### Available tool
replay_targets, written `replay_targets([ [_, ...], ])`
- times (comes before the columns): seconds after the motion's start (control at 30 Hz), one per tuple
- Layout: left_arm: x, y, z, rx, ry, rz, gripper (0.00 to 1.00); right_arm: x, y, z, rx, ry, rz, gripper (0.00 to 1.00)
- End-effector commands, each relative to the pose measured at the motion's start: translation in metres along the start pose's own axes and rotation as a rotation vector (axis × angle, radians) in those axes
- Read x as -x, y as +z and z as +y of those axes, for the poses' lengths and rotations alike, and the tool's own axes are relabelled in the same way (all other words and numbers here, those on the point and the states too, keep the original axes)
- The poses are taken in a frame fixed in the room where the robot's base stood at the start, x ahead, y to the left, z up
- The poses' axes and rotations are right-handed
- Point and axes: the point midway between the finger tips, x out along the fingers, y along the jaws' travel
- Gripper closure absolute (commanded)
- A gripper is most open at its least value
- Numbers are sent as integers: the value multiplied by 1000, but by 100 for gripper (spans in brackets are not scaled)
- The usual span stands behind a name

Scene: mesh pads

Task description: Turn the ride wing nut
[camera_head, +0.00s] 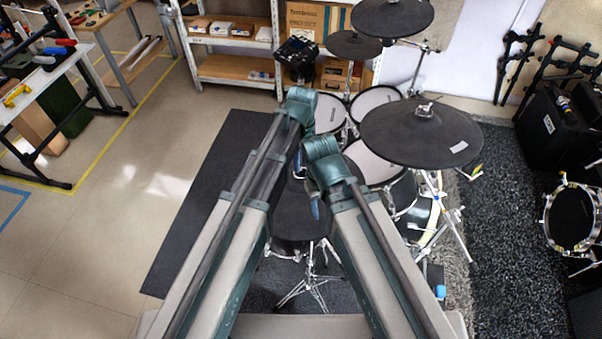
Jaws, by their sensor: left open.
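The ride cymbal appears to be the large black pad (388,140) to the right of my arms, roughly level on its stand. My two arms rise from the bottom edge and bend at the middle of the view, left of this pad. A small blue tip, seemingly of my left gripper (315,209), shows between the arms, apart from the cymbal; most of it is hidden. I cannot make out my right gripper. Nothing touches the wing nut.
Two more black cymbal pads (393,17) stand at the back. White mesh drum pads (375,103) lie between them and the ride. Stand legs (308,287) spread below my arms. A shelf (235,66) stands behind. The floor at left (130,210) is clear.

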Motion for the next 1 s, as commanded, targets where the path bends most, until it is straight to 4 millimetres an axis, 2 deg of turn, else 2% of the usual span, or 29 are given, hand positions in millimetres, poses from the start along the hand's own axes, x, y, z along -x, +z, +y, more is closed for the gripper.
replay_targets([
  [0.03, -14, 0, 0, 0, 0, 0, 59, -14, -1, -1, 0, 0, 0, 50],
  [0.13, -22, 0, 0, 0, 0, 0, 59, -21, -1, -2, -1, 0, 0, 50],
  [0.5, -24, 0, 0, 0, 0, 0, 59, -24, -1, -2, -2, 0, 0, 50],
  [0.57, -24, 0, 0, 0, 0, 0, 68, -24, -1, -2, -2, 0, 0, 50],
  [0.73, -24, 0, 0, 0, 0, 0, 98, -24, -1, -2, -2, 0, 0, 50],
  [1.0, -24, 0, 0, 0, 0, 0, 100, -24, -1, -2, -2, 0, 0, 50],
])
